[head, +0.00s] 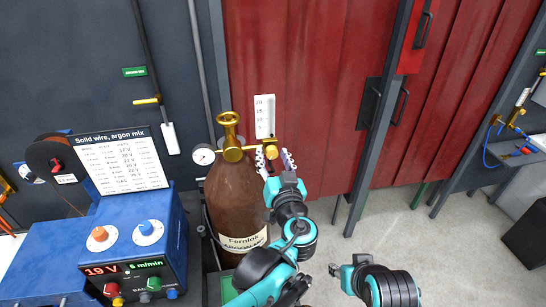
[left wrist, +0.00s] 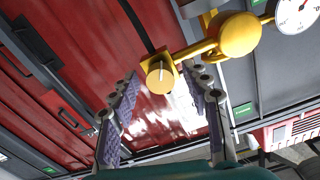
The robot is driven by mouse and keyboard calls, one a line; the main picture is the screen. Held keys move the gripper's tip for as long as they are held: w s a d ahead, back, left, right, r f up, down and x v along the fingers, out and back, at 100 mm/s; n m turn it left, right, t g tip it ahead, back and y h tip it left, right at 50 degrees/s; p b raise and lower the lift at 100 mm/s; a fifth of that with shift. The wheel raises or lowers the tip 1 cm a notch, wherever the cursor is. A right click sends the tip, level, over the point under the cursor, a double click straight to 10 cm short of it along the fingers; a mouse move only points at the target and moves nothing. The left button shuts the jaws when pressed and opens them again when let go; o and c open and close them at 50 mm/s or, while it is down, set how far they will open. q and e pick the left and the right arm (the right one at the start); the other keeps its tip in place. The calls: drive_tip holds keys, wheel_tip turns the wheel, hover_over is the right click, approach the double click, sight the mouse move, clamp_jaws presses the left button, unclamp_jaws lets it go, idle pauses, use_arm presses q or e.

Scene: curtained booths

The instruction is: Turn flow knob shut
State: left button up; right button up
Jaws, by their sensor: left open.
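The flow knob is a small gold cap with a pale line on its face (left wrist: 160,76); in the head view it (head: 271,147) sits below the white flow scale (head: 264,112), partly hidden by my fingers. My left gripper (head: 274,158) is open at the knob, one finger on each side. In the left wrist view its fingertips (left wrist: 163,88) flank the knob with a gap on both sides; I cannot tell how deep the knob sits between them. My right gripper (head: 335,270) is low, right of the left arm, away from the knob; its jaws are too small to judge.
The brown gas cylinder (head: 237,195) stands below the regulator, with a gold valve handwheel (head: 229,119) on top and a pressure gauge (head: 203,155) at left. A blue welder (head: 146,235) stands to the left. Red curtains (head: 310,90) hang behind.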

use_arm(q)
drive_tip(key=s+d, duration=0.2)
drive_tip(key=s, duration=0.9)
drive_tip(key=shift+s+d, duration=0.2)
drive_tip(key=shift+s, duration=0.2)
drive_tip(key=shift+a+f, duration=0.1)
drive_tip(key=s+a+f+g+y+b, duration=0.15)
drive_tip(key=a+f+g+b, duration=0.6)
drive_tip(key=a+f, duration=1)
drive_tip(key=s+a+f+g+h+b, duration=0.2)
drive_tip(key=s+f+h+b, duration=0.3)
drive_tip(key=f, duration=0.9)
drive_tip(key=s+g+b, duration=0.1)
drive_tip(key=s+b, duration=0.1)
drive_tip(key=s, duration=0.1)
drive_tip(key=shift+s+a+n, duration=0.15)
drive_tip(key=shift+a+n, duration=0.15)
drive_tip(key=shift+a, duration=0.05)
